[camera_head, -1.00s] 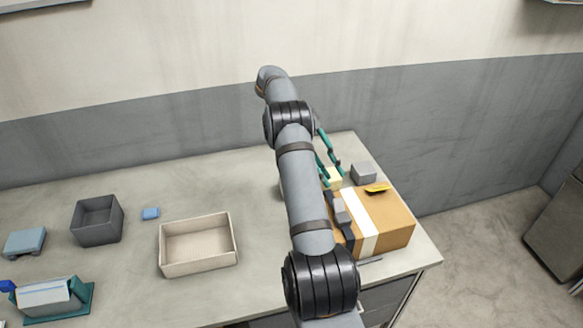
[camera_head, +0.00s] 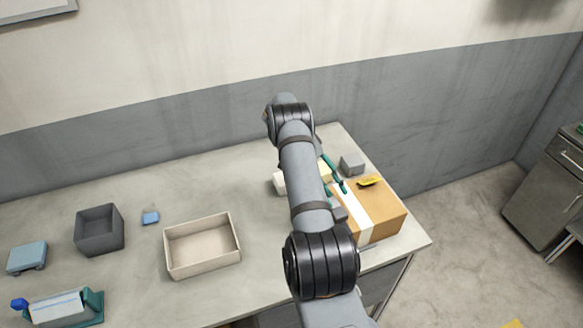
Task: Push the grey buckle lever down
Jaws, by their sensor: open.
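A cardboard box (camera_head: 388,212) with a white band (camera_head: 364,217) stands at the right end of the table. The grey buckle lever (camera_head: 340,214) is at the box's left side, partly hidden behind my arm; I cannot tell its angle. My gripper (camera_head: 336,187) has green fingers and is open, near the back left of the box top. One finger shows clearly and the other is mostly hidden by my arm. I cannot tell whether a fingertip touches the box or the band.
A small grey block (camera_head: 352,163) stands behind the box, and a yellow item (camera_head: 370,181) lies on the box top. A beige tray (camera_head: 203,272), a dark grey bin (camera_head: 99,251) and a blue block (camera_head: 150,217) stand to the left. The table between tray and arm is clear.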

